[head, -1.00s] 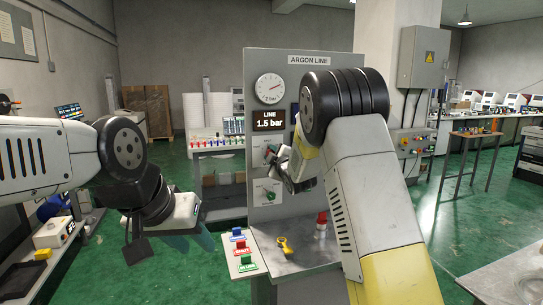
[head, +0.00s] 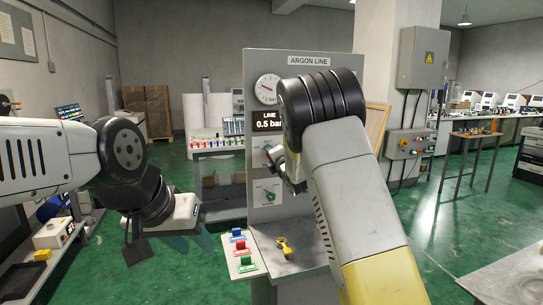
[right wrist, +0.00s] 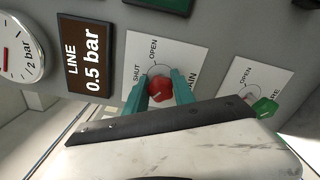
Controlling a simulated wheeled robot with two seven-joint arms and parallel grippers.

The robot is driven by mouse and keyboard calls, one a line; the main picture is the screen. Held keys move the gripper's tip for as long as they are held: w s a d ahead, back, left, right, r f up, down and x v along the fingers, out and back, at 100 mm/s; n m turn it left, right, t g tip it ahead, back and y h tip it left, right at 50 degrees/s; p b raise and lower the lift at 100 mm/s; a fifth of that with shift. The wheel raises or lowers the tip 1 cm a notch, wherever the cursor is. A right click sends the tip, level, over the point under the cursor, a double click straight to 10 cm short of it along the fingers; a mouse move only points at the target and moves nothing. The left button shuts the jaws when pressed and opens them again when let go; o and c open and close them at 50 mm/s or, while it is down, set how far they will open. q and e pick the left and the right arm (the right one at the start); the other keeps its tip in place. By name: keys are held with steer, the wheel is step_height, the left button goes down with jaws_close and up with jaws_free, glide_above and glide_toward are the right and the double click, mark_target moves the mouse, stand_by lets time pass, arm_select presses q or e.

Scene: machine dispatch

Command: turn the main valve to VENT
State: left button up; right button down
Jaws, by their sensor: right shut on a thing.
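The main valve's red knob (right wrist: 160,90) sits on a white plate (right wrist: 150,52) marked OPEN and SHUT; a partly covered word ends in "AIN". No VENT mark is readable. My right gripper (right wrist: 158,84) is shut on the knob, a teal finger on each side. In the head view my right arm covers the knob. The line display (head: 267,121) reads 0.5 bar, also in the right wrist view (right wrist: 84,58). The round gauge (head: 267,89) is above it. My left gripper (head: 180,238) hangs left of the panel, its finger opening unclear.
A green knob (right wrist: 264,107) is on the neighbouring plate, close to my right gripper. A yellow item (head: 285,247) lies on the metal shelf (head: 300,262) below. Blue, red and green tags (head: 242,252) lie on a board at the shelf's left.

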steer(key=shift+f+n, duration=0.1)
steer(key=shift+n, duration=0.6)
steer(key=c, duration=1.1)
jaws_free()
steer(key=shift+o, duration=0.2)
steer(key=shift+s, duration=0.1)
steer(key=v, duration=0.7)
steer(key=shift+s, duration=0.3)
steer(key=shift+d, duration=0.15)
